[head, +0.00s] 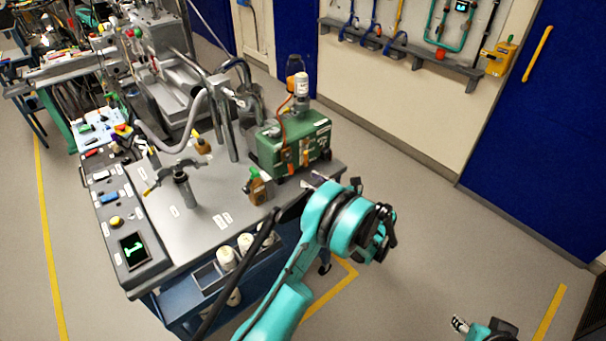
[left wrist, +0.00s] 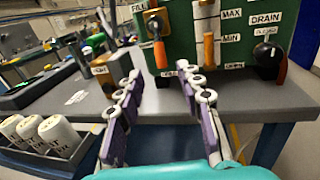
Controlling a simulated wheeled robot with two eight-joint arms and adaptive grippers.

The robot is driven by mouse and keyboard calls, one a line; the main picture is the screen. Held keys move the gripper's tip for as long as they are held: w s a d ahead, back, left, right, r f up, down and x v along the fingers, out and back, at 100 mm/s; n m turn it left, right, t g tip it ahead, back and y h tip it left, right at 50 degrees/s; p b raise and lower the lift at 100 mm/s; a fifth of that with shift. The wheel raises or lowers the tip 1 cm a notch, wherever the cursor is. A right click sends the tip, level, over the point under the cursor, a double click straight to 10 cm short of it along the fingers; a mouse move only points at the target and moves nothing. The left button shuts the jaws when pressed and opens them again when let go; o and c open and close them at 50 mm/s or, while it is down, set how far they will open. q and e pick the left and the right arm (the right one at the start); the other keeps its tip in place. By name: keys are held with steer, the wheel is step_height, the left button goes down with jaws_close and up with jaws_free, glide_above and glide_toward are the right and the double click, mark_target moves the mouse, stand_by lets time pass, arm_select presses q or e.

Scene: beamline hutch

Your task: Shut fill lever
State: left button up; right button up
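The green pump unit (head: 293,148) stands on the grey bench. In the left wrist view its front panel (left wrist: 232,52) carries a FILL label at upper left. The fill lever (left wrist: 160,54) has an orange handle that hangs straight down from a metal valve. It also shows in the head view (head: 288,158). My left gripper (left wrist: 159,74) is open and empty, its fingers apart and pointing at the panel. The lever's lower end lies ahead of the gap; I see no contact. In the head view my left wrist hides most of these fingers. My right gripper (head: 461,324) shows at bottom right, its opening unclear.
A sight glass (left wrist: 208,48) marked MAX and MIN and a drain lever (left wrist: 281,72) sit right of the fill lever. White bottles (left wrist: 58,134) sit in a rack below. Floor to the right is clear.

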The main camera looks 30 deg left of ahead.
mark_target(293, 170)
arm_select(q)
steer(key=a, duration=0.2)
steer(key=w+a+b, duration=0.1)
steer(key=a, duration=0.4)
steer(key=shift+w+a, duration=0.1)
steer(key=shift+w, duration=0.15)
steer(key=shift+r, duration=0.1)
jaws_close()
